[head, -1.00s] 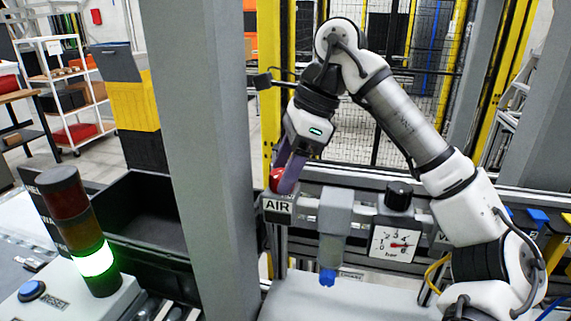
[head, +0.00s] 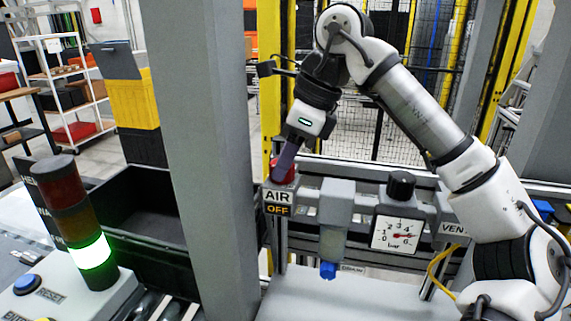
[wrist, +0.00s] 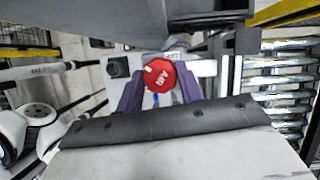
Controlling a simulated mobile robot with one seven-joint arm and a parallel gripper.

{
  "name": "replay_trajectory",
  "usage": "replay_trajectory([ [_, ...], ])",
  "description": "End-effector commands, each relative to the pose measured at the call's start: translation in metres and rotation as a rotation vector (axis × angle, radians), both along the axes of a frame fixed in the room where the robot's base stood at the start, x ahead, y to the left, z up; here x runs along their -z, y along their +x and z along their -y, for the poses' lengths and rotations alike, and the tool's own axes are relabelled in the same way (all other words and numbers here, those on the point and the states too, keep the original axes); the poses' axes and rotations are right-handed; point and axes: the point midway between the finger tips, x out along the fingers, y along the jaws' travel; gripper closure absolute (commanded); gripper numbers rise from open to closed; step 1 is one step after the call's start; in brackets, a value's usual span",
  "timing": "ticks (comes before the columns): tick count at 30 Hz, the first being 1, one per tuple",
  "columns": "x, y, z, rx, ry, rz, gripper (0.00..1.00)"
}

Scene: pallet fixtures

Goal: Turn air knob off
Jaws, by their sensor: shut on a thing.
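The red air knob (head: 291,173) sits on top of a grey valve block at the left end of the air unit. The block's front carries an AIR label (head: 278,197) with a black OFF plate (head: 278,210) below it. My gripper (head: 282,171) comes down on the knob from above. Its two purple fingers are shut on the knob from both sides, which also shows in the wrist view (wrist: 158,88). The fingers partly hide the knob in the head view.
A pressure gauge (head: 396,234), its needle pointing right, and a black knob (head: 401,184) are right of the valve. A filter bowl (head: 331,237) hangs between. A grey post (head: 205,150) stands close left of my gripper. A signal tower (head: 92,250) glows green.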

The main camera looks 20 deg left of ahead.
Motion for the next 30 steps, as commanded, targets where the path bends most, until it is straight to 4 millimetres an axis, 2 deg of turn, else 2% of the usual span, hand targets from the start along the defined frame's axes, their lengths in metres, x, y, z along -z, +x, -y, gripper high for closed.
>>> replay_trajectory([
  [5,0.0010,-0.0007,0.0003,0.121,0.000,0.002,0.86],
  [14,-0.0003,-0.0006,0.0001,0.137,0.002,-0.001,0.86],
  [15,-0.0003,-0.0006,0.0001,0.137,0.002,-0.001,0.62],
  [20,-0.0002,-0.0006,0.0001,0.135,0.001,-0.001,0.41],
  [30,-0.0029,-0.0006,0.0011,0.134,0.001,0.001,0.41],
])
